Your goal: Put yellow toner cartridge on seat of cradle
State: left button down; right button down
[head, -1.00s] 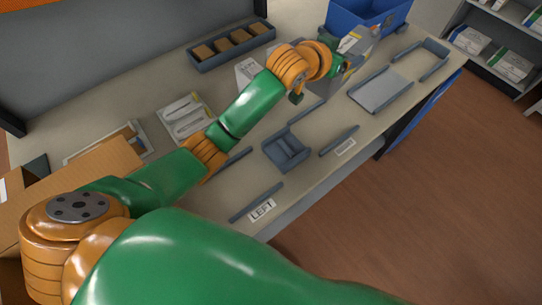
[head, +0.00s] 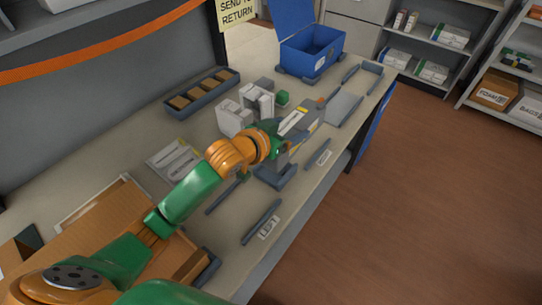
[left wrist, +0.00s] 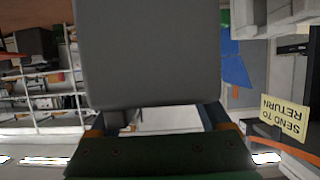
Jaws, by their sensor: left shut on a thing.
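The toner cartridge (head: 312,117) is a grey block with a white label and small yellow marks. My left gripper (head: 284,139) is shut on it and holds it tilted, over or close to the cradle. In the left wrist view the cartridge (left wrist: 150,55) is a large plain grey block between the fingers. The blue-grey cradle (head: 276,180) stands near the front edge of the table, partly hidden behind the gripper and cartridge. Whether the cartridge touches the seat cannot be told. My right gripper is not in view.
Blue-grey rails (head: 261,222) with labels lie along the table's front edge. A grey tray (head: 343,109) lies farther right, and a blue bin (head: 312,55) stands at the back. White boxes (head: 235,118) and a compartment tray (head: 202,95) stand behind the arm.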

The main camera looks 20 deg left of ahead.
pick_arm(q)
jog(key=s+a+f, duration=0.2)
jog(key=f, duration=0.1)
jog(key=s+f, duration=0.1)
jog(key=f, duration=0.1)
jog(key=shift+a, duration=0.4)
jog(key=f, duration=0.3)
jog(key=shift+s+a+f, duration=0.2)
jog(key=shift+s+a, duration=0.1)
jog(key=shift+f, duration=0.15)
jog(key=shift+f, duration=0.1)
grip_release()
jog(key=v, duration=0.7)
jog(key=shift+s, duration=0.25)
